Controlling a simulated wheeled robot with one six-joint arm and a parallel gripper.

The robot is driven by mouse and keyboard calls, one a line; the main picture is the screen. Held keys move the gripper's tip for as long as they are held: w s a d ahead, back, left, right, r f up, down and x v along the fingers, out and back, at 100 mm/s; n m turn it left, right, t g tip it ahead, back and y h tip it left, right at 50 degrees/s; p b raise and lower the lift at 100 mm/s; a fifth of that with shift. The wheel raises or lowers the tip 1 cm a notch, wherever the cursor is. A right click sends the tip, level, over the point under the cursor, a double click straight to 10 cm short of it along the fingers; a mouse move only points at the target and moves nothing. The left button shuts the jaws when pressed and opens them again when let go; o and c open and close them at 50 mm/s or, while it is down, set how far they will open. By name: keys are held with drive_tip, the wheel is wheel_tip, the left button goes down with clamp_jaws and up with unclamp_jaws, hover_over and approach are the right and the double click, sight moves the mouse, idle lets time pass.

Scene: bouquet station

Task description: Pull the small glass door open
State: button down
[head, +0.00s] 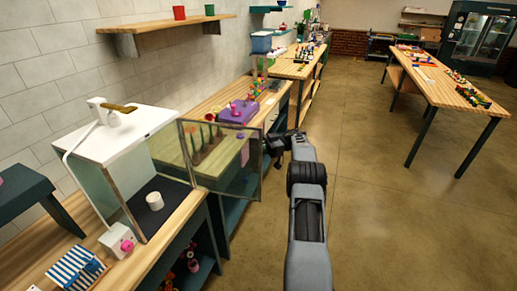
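The small glass door (222,160) has a thin dark frame and belongs to a white-topped cabinet (118,132) on the wooden counter at left. The door stands open, swung out from the cabinet's far front edge over the counter's edge towards the aisle. The cabinet's front is uncovered, and a white cup (155,201) stands inside on a dark floor. My gripper (270,150) is at the door's free right edge, near its upper part. Its fingers are small and dark here, so I cannot tell whether they touch or grip the door.
Flowers (203,138) and a purple box (238,112) stand on the counter behind the door. A pink-and-white box (118,240) and a blue-striped item (75,270) lie near the cabinet. A long table (440,92) stands at right. The aisle floor (375,215) is clear.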

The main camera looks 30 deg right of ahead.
drive_tip(key=shift+w, duration=0.15)
idle(0.3)
drive_tip(key=c, duration=1.3)
unclamp_jaws()
drive_tip(key=shift+w+a, duration=0.1)
drive_tip(key=shift+o, duration=0.5)
drive_tip(key=shift+d, duration=0.2)
drive_tip(key=shift+a, duration=0.1)
